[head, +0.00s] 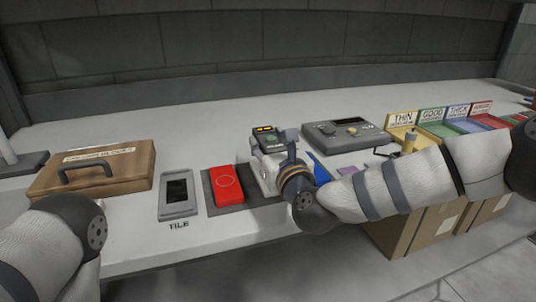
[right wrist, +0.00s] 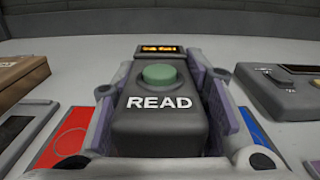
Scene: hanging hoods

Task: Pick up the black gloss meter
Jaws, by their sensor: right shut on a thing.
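The black gloss meter (head: 268,139) is a dark block with a green button and a lit amber display. In the right wrist view the meter (right wrist: 160,125) fills the middle, with the word READ below its button. My right gripper (head: 272,158) is shut on it, with the padded fingers on the meter's left and right sides in the wrist view. The meter's underside is hidden, so I cannot tell whether it touches the table. My left arm shows at the lower left of the head view, with its gripper out of the picture.
A red block (head: 228,184) lies on a dark mat beside the meter. A grey framed tile (head: 178,194) and a wooden case (head: 96,170) are further left. A grey instrument (head: 346,134) stands behind right. Coloured labelled trays (head: 440,125) line the right. The table's back strip is clear.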

